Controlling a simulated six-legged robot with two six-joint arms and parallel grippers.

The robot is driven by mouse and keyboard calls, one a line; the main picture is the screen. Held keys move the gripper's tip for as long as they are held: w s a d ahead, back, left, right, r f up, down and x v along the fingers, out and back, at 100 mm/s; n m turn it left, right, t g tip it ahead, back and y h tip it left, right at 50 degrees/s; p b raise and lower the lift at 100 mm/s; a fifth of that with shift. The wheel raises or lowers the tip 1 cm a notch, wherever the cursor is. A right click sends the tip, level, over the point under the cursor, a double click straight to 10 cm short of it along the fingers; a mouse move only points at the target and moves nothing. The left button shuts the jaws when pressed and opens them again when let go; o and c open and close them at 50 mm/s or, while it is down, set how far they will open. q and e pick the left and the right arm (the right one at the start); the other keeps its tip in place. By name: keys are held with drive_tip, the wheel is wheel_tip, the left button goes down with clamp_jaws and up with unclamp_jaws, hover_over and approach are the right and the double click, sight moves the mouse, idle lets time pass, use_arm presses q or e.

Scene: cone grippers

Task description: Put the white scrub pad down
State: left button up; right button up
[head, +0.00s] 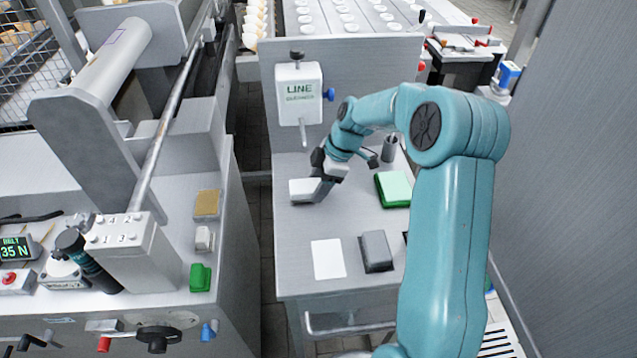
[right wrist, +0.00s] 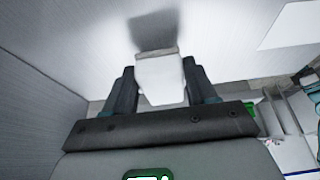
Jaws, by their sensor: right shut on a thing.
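The white scrub pad (head: 304,190) is a small pale block at the end of my right gripper (head: 322,183), over the left part of the small grey table (head: 345,214). My right gripper is shut on it. In the right wrist view the pad (right wrist: 160,78) sits between the two dark fingers (right wrist: 162,92), with a dark shadow on the grey surface beyond it. I cannot tell whether the pad touches the table. My left gripper is not in view.
A green-edged pad (head: 393,188) lies right of my gripper. A white sheet (head: 328,259) and a grey block (head: 376,251) lie toward the table's front. A white LINE box (head: 300,93) with a spout hangs behind. The table between gripper and sheet is clear.

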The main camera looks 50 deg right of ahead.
drive_tip(key=shift+w+d+f, duration=0.15)
drive_tip(key=shift+f, duration=0.3)
drive_tip(key=shift+f, duration=0.1)
drive_tip(key=o, duration=1.1)
